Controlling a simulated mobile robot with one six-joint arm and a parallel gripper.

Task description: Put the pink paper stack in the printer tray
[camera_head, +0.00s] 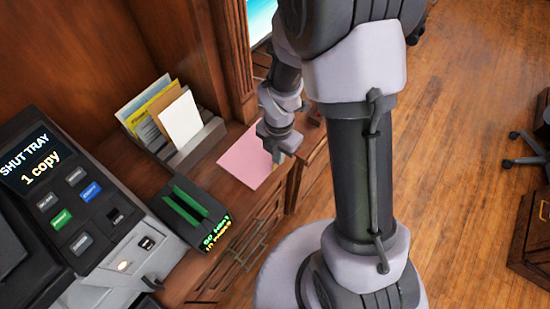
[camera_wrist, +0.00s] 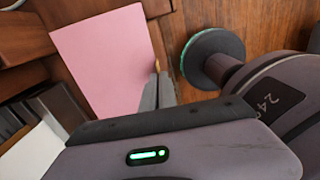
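The pink paper stack (camera_head: 246,161) lies on the wooden desk beside the column of the bookcase. It also fills the upper left of the wrist view (camera_wrist: 104,58). My gripper (camera_head: 279,156) points down at the right edge of the pink paper. In the wrist view its fingers (camera_wrist: 158,92) are close together at the paper's lower right edge. I cannot tell whether they touch or pinch the paper. The printer (camera_head: 75,210) stands at the left, its screen reading "SHUT TRAY" and "1 copy". I cannot make out its tray.
A paper holder (camera_head: 200,142) with white and yellow sheets stands behind the pink paper. A dark device with green slots (camera_head: 190,212) sits between printer and paper. Drawers (camera_head: 245,240) front the desk. Open wooden floor (camera_head: 460,120) lies to the right.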

